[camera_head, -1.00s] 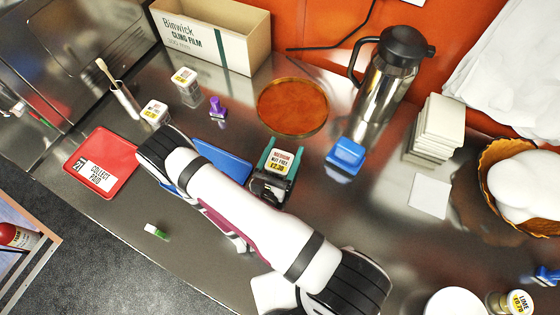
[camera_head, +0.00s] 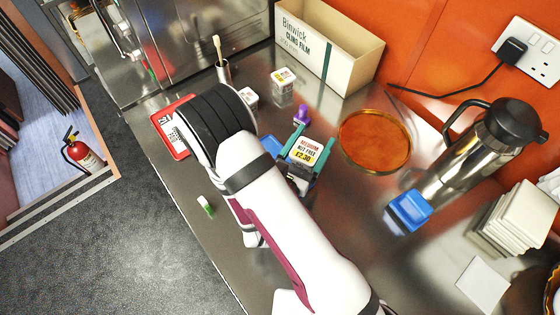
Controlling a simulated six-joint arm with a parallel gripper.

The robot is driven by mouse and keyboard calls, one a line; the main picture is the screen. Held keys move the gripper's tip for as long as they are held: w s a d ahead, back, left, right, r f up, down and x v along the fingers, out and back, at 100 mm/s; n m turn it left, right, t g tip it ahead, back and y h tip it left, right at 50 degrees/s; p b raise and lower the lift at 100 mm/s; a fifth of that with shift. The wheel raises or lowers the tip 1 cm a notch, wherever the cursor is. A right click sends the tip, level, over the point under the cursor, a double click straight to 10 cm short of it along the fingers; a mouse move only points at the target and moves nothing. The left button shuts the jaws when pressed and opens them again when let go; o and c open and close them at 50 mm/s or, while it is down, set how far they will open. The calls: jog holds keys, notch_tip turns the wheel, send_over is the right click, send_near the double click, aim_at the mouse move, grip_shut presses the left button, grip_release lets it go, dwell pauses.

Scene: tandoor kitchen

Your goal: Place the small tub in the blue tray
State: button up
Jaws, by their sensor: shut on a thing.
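My gripper (camera_head: 303,152), with teal fingers, is shut on a small tub (camera_head: 307,151). The tub's white and yellow label faces up and seems to read "MEDIUM, NUT FREE, £2.30". The blue tray (camera_head: 271,145) lies on the steel counter, mostly hidden behind my arm; only a corner shows just left of my gripper. The held tub appears at the right of that corner. Its height above the counter is hard to tell.
Two other labelled tubs (camera_head: 283,80) (camera_head: 248,97) and a purple stamp-like object (camera_head: 302,115) stand behind. A red tray (camera_head: 172,125) is left, an orange round plate (camera_head: 375,141) right. A blue block (camera_head: 409,210) and steel flask (camera_head: 470,150) stand further right.

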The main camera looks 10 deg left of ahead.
jog(key=a+f, duration=0.1)
jog(key=a, duration=0.1)
jog(key=a+f, duration=0.2)
jog(key=a, duration=0.1)
jog(key=w+a+f, duration=0.1)
jog(key=a+f, duration=0.1)
jog(key=a, duration=0.1)
jog(key=shift+a+f, duration=0.1)
jog(key=shift+a, duration=0.05)
notch_tip(320, 180, down, 4)
jog(key=shift+a+f, duration=0.1)
jog(key=shift+a, duration=0.05)
jog(key=shift+f, duration=0.1)
